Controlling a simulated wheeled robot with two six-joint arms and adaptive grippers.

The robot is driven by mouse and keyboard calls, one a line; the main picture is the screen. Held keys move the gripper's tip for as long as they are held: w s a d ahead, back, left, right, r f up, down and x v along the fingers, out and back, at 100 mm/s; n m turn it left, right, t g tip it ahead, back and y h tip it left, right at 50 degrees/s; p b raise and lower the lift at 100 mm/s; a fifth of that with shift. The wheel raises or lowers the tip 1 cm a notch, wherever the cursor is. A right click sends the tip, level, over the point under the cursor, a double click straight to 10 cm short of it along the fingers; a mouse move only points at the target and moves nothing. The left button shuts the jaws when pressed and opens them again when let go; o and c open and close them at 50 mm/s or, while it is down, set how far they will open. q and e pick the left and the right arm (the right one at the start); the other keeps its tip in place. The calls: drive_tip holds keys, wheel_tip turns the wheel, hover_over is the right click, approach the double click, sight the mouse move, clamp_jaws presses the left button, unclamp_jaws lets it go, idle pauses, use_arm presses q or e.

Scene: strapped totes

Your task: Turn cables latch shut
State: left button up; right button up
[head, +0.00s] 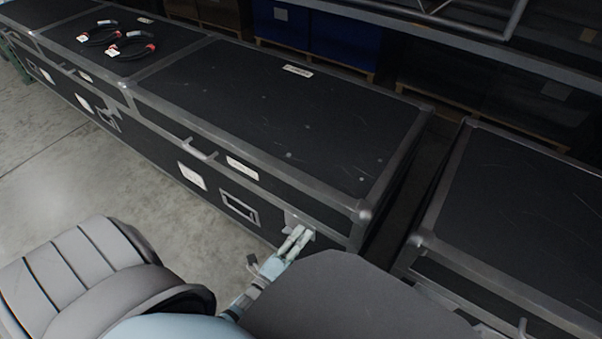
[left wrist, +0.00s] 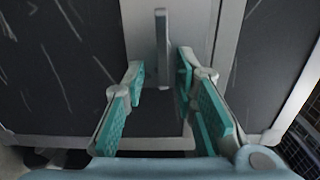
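A black case with grey metal edges (head: 270,95) fills the middle of the head view. A grey latch plate (head: 292,219) is on its front near the right corner, partly hidden by my left gripper (head: 297,240). In the left wrist view, the latch's narrow grey lever (left wrist: 162,40) stands upright against a pale metal plate. My left gripper's teal-padded fingers (left wrist: 161,78) are open, one on each side of the lever's lower end, with visible gaps. Whether the label names cables cannot be read. My right gripper is not in view.
Another black case (head: 530,190) stands to the right across a narrow gap. More cases run left, with coiled black cables (head: 131,47) on top. A handle (head: 200,150) sticks out of the case front. Shelving (head: 440,38) stands behind. Bare floor (head: 50,160) is at left.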

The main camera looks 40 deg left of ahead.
use_arm(q)
drive_tip(key=shift+d, duration=0.1)
drive_tip(key=s, duration=1.2)
drive_tip(key=shift+d, duration=0.1)
